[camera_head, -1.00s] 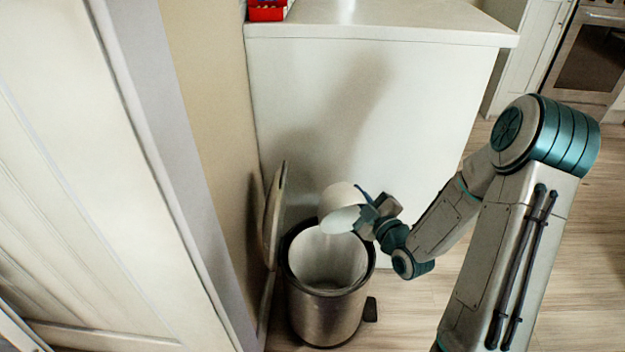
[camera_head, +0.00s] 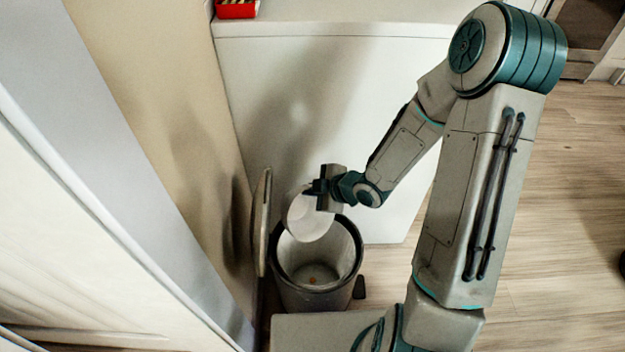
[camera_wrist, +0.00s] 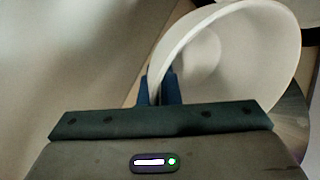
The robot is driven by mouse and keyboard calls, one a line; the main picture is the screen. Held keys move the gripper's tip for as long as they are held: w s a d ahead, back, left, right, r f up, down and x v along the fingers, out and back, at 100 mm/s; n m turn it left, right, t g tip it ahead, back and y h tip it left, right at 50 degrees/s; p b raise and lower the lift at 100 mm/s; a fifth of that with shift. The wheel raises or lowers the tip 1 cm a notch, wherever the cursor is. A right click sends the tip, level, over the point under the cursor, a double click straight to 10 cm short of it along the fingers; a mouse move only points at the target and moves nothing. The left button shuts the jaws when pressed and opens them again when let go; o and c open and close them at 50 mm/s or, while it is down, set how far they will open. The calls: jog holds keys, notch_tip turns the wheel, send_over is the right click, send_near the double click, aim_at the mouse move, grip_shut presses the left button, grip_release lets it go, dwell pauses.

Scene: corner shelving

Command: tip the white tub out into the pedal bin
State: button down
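The white tub (camera_head: 309,220) is tilted over the mouth of the pedal bin, its opening facing down and toward the camera. My gripper (camera_head: 320,188) is shut on the tub's wall near the rim. In the wrist view the two dark blue fingers of my gripper (camera_wrist: 163,88) pinch the rim of the tub (camera_wrist: 262,50), whose visible inside looks empty. The pedal bin (camera_head: 310,299) is a metal cylinder with a dark rim, standing open. A small orange-brown thing (camera_head: 312,280) lies at its bottom.
The bin's raised lid (camera_head: 262,222) stands at its left, near the beige wall (camera_head: 150,90). A white cabinet (camera_head: 330,100) is behind the bin, with a red box (camera_head: 237,9) on top. Wooden floor (camera_head: 560,200) is clear at the right.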

aim_at(303, 209)
jog(key=g+h+p, duration=0.1)
jog(key=p, duration=0.3)
jog(key=w+a+g+h+p, duration=0.1)
jog(key=g+h+p, duration=0.1)
jog(key=p, duration=0.2)
jog(key=shift+f+m, duration=0.1)
jog(key=shift+m, duration=0.2)
jog(key=g+p, duration=0.1)
jog(key=p, duration=0.1)
jog(key=g+h+p, duration=0.1)
jog(key=p, duration=0.1)
jog(key=f+g+h+p, duration=0.1)
jog(key=p, duration=0.2)
jog(key=shift+s+d, duration=0.3)
jog(key=shift+s+d+f+g+h+p, duration=0.2)
jog(key=shift+g+h+p, duration=0.4)
jog(key=shift+p, duration=0.55)
jog(key=shift+d+f+m+g+h, duration=0.1)
jog(key=shift+f+m+g+h, duration=0.25)
jog(key=shift+f+g, duration=0.3)
jog(key=shift+s+d+g+h, duration=0.1)
jog(key=shift+s+g+h, duration=0.05)
jog(key=shift+g+h, duration=0.25)
jog(key=shift+r, duration=0.15)
